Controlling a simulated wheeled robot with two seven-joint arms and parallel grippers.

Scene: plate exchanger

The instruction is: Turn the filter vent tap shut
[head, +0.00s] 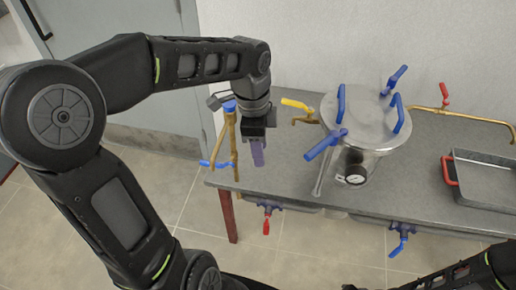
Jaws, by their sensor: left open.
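A steel filter vessel (360,115) with a round lid stands on the grey bench. Several blue handles sit around its lid, among them one at the back right (397,78) and one sticking out at the front left (325,144). I cannot tell for sure which one is the vent tap. A round gauge (355,179) is on the vessel's front. My left gripper (258,155) points down, open and empty, to the left of the vessel and apart from it. Its fingers partly overlap each other in the view. My right gripper is out of view.
A brass pipe with blue handles (218,164) stands just left of my left gripper. A yellow-handled tap (297,104) and a red-handled tap (444,95) flank the vessel. A grey tray (485,197) lies right. Red (266,226) and blue (399,245) valves hang below the bench (420,205).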

